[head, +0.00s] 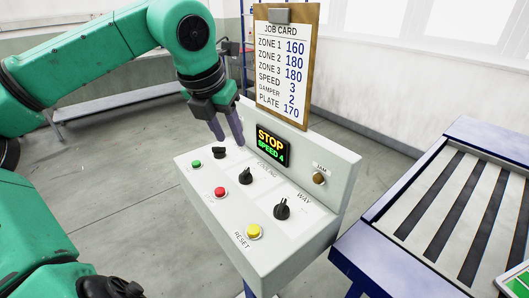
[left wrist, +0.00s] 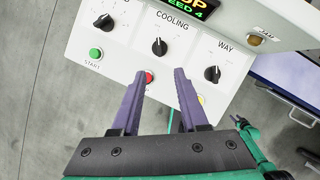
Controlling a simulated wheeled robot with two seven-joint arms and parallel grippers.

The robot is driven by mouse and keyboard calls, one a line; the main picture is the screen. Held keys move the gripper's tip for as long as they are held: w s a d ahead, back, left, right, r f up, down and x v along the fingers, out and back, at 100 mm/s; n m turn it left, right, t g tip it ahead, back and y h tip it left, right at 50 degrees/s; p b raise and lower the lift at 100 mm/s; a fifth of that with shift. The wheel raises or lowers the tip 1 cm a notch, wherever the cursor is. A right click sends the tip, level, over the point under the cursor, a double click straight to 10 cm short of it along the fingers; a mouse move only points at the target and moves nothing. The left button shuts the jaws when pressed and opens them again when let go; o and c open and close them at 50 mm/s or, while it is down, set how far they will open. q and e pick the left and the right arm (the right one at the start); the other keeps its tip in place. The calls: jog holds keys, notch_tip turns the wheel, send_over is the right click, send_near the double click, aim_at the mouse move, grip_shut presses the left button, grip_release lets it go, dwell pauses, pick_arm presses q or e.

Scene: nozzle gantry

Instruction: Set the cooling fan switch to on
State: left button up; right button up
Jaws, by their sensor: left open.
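The cooling fan switch is the black rotary knob under the printed word COOLING on the white control panel; it shows in the head view (head: 245,177) and the left wrist view (left wrist: 159,47). Its white pointer mark seems to face roughly up in the wrist view; its setting labels are too small to read. My left gripper (head: 229,138) is open and empty above the panel's back left part, near the leftmost knob in the head view. In the left wrist view its fingers (left wrist: 160,74) are apart, pointing towards the cooling knob without touching it. My right gripper is not seen.
The panel also carries a left knob (head: 219,152), the WAY knob (head: 282,210), and green (head: 196,164), red (head: 220,192) and yellow (head: 253,231) buttons. A display (head: 272,146) reads STOP, SPEED 4. A job card (head: 284,75) stands behind. A slatted conveyor (head: 420,197) lies right.

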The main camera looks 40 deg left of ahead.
pick_arm(q)
jog(key=w, duration=0.1)
jog(key=p, duration=0.1)
send_near(244, 172)
jog(key=p+x, duration=0.1)
jog(key=x, duration=0.7)
jog(key=shift+f, duration=0.2)
jog(key=shift+s, duration=0.1)
grip_shut()
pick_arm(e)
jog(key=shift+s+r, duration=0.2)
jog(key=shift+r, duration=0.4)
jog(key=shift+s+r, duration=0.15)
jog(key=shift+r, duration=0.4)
